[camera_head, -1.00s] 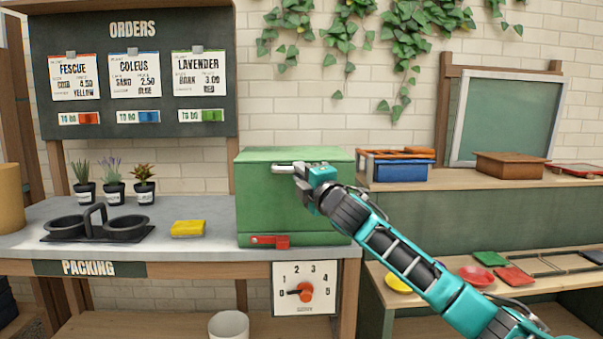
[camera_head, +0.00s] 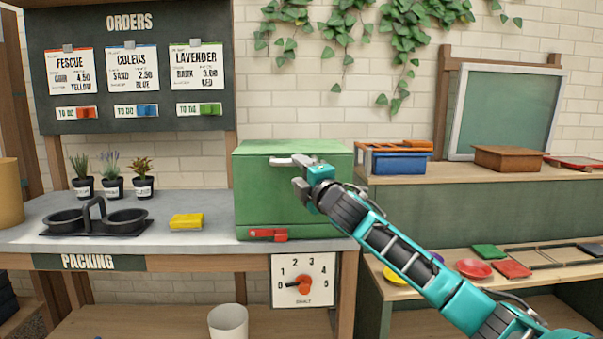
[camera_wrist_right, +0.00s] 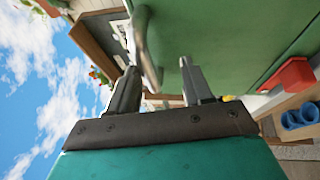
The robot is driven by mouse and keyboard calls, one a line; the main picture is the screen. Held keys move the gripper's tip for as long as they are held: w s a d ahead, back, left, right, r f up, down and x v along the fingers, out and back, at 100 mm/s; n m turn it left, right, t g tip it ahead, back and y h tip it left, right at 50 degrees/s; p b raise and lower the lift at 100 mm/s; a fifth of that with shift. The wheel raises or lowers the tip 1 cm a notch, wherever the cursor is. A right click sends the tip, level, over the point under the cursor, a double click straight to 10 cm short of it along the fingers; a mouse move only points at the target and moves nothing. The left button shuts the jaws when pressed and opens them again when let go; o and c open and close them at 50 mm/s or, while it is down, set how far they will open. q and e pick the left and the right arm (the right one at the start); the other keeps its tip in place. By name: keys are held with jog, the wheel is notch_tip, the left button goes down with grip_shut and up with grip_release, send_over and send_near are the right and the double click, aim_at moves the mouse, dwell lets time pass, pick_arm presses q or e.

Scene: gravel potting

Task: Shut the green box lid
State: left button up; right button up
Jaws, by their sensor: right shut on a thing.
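The green box (camera_head: 260,195) stands on the right end of the grey packing bench. Its lid (camera_head: 300,146) looks down, with a thin seam low on the front and no gap that I can see. A pale bar handle (camera_head: 282,161) is near the top of the front, and a red latch (camera_head: 267,234) is at the bottom. My right gripper (camera_head: 300,174) is at the handle, shut on it. In the right wrist view the handle (camera_wrist_right: 142,38) runs down between the fingers (camera_wrist_right: 158,72), against the green face. My left gripper is not in view.
A yellow sponge-like block (camera_head: 187,221), a black pot carrier (camera_head: 95,220) and small potted plants (camera_head: 112,186) stand left of the box. A dial (camera_head: 303,281) hangs below the bench edge. A blue crate (camera_head: 400,165) stands on the shelf to the right.

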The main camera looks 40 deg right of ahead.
jog(key=shift+a+f, duration=0.1)
jog(key=shift+f, duration=0.2)
jog(key=p+v, duration=0.1)
jog(key=v, duration=1.2)
jog(key=shift+r, duration=0.35)
